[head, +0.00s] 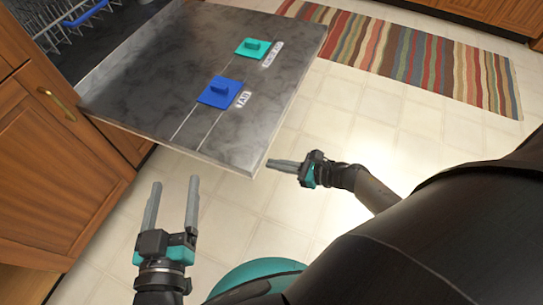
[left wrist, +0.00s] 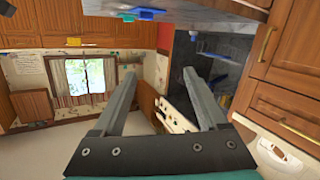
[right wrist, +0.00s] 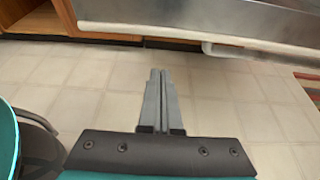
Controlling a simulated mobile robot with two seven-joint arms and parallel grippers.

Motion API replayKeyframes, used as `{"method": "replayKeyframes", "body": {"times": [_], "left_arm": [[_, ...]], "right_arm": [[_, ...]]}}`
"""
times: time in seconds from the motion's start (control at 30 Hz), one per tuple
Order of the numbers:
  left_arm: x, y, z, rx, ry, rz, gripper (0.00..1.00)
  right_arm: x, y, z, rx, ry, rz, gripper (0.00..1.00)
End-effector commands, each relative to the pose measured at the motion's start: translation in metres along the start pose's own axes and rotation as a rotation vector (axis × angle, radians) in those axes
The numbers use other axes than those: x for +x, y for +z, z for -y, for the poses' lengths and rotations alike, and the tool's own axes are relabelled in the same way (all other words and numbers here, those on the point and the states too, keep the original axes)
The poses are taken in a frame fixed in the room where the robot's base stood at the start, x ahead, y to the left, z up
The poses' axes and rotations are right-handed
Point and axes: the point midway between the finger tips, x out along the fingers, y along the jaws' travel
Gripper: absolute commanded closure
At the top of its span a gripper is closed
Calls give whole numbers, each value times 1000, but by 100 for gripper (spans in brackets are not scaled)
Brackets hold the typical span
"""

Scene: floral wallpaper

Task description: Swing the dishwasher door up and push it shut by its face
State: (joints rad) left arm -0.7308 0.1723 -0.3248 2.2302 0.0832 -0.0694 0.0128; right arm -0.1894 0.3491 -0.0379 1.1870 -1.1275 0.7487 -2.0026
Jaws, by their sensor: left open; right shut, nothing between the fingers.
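The dishwasher door (head: 180,85) is swung down, a flat grey marbled panel sticking out from the cabinets in the head view. A blue handle piece (head: 220,92) and a teal one (head: 253,47) sit on it beside small labels. My left gripper (head: 173,190) is open and empty, below and in front of the door's near left side. My right gripper (head: 270,165) is shut and empty, close to the door's near corner; whether it touches cannot be told. In the right wrist view the door's metal edge (right wrist: 250,20) crosses the top, beyond the closed fingertips (right wrist: 158,72).
Wooden cabinets (head: 50,150) with a brass handle (head: 57,104) stand left of the door. The dishwasher rack (head: 75,15) shows at the top left. A striped rug (head: 410,60) lies on the tiled floor at the right. The floor (head: 250,220) between my grippers is clear.

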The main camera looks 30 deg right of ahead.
Motion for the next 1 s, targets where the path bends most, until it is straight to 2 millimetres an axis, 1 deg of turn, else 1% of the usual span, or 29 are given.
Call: {"method": "replayKeyframes", "body": {"times": [0.03,0.13,0.3,0.5,0.7,1.0], "left_arm": [[-1,1,-2,-7,6,-24,24],[-4,-2,-6,-19,14,-78,24],[-3,-4,-5,-16,12,-72,24],[-4,-5,-6,-19,14,-85,24],[-4,-5,-6,-22,14,-93,24],[-4,-6,-6,-22,14,-95,24]], "right_arm": [[6,0,0,-1,0,2,100],[17,0,0,0,2,3,100],[8,17,0,-3,2,1,100],[3,31,0,-2,1,0,100],[1,37,0,-1,1,-1,100],[1,38,0,0,1,0,100]]}}
